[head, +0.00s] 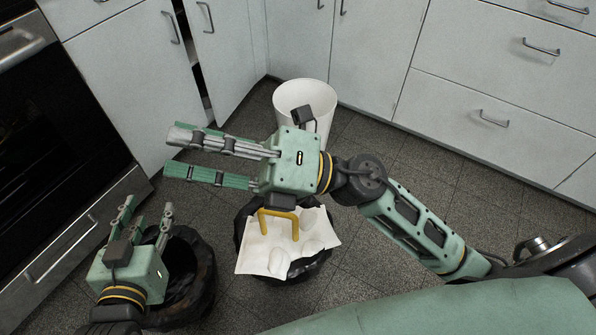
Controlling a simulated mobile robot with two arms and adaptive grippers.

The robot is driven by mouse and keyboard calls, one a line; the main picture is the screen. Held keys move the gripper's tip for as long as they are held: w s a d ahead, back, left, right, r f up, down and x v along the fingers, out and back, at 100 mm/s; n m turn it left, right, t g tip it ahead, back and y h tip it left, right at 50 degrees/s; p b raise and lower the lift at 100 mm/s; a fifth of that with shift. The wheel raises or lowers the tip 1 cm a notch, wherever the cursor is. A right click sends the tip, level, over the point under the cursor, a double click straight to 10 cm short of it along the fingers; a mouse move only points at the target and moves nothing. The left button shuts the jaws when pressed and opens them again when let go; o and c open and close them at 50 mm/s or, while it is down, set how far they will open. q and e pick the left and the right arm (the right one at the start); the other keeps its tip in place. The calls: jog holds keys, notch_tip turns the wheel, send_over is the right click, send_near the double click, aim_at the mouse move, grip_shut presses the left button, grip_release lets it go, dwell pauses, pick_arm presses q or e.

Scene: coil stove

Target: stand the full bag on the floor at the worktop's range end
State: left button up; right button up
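A black bag (243,222) stands on the floor at the lower middle, full to its top. A white sheet (262,256) with rounded shapes and a yellow bent piece (296,224) lie over its mouth. A second black bag or lined bin (205,290) stands to its left; its inside is dark, and my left gripper hides part of it. My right gripper (172,152) is open and empty, pointing left above and behind the full bag. My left gripper (147,210) is open and empty, in front of the second bag's left side. The range (70,130) is at the left.
A white bin (318,92) stands by the cabinets at the back, partly hidden by my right gripper. One cabinet door (222,45) stands ajar beside a dark gap. White drawers (490,95) line the right. Tiled floor (400,165) is clear at the right.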

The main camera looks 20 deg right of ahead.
jog(key=w+d+f+m+t+h, duration=0.2)
jog(key=w+d+m+t+h, duration=0.35)
jog(key=m, duration=0.75)
jog(key=w+d+f+m+t+h, duration=0.3)
jog(key=d+m+t+h, duration=0.55)
jog(key=m, duration=0.45)
jog(key=s+d+f+m+g+h, duration=0.1)
jog(key=f+m+g+h, duration=0.1)
jog(key=f, duration=0.5)
jog(key=s+d+f+m+g+h, duration=0.1)
jog(key=s+f+m+g+h, duration=0.1)
jog(key=f+m+g, duration=0.2)
notch_tip(320, 180, down, 4)
jog(key=shift+s+f+m, duration=0.15)
jog(key=shift+f+m, duration=0.05)
jog(key=shift+m, duration=1)
